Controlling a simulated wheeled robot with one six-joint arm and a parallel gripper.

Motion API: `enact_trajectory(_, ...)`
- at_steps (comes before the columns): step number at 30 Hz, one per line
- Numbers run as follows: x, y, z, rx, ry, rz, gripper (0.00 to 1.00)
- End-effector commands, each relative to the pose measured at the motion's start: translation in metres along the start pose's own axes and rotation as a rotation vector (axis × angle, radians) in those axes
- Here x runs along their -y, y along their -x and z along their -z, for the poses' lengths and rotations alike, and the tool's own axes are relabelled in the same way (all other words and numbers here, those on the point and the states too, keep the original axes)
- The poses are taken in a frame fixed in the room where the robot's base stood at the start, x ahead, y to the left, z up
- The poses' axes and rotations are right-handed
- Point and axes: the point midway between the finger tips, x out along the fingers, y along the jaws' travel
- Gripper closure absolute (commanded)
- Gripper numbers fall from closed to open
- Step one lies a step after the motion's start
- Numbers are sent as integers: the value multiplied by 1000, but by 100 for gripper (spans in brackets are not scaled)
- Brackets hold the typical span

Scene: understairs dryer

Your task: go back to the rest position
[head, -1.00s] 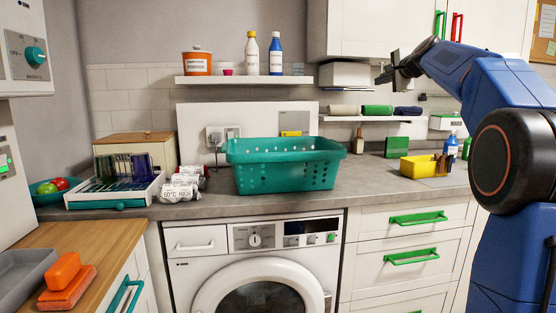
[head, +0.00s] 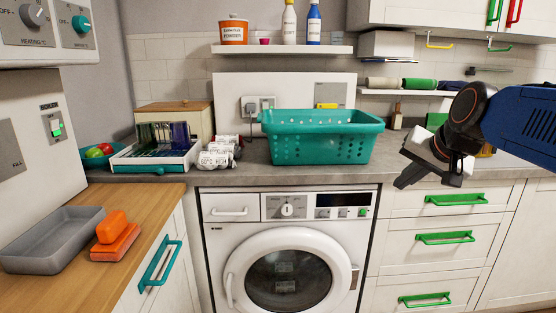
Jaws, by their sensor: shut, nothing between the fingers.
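My gripper (head: 406,178) is at the right of the head view, on the end of my blue arm. Its dark fingers are shut and empty, pointing left and down in front of the white drawers. It shows just right of the teal laundry basket (head: 318,150) on the counter, apart from it. My gripper and wrist hide part of the counter's right side, where little of the things behind shows.
The dryer (head: 220,250) stands under the counter with its round door shut. Drawers with green handles (head: 445,238) are right of it, all shut. A wooden worktop (head: 75,275) at lower left holds a grey tray (head: 55,238) and orange sponges (head: 113,240). A shelf (head: 280,50) hangs above.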

Motion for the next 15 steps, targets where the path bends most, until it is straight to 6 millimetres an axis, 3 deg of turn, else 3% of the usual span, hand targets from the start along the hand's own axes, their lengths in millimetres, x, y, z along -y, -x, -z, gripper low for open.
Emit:
enact_trajectory(1, -12, 0, -30, 25, 50, -19, 100)
enact_trajectory(9, -89, -10, -170, 165, 335, -124, 100)
enact_trajectory(15, -135, -16, -237, 239, 484, -173, 100)
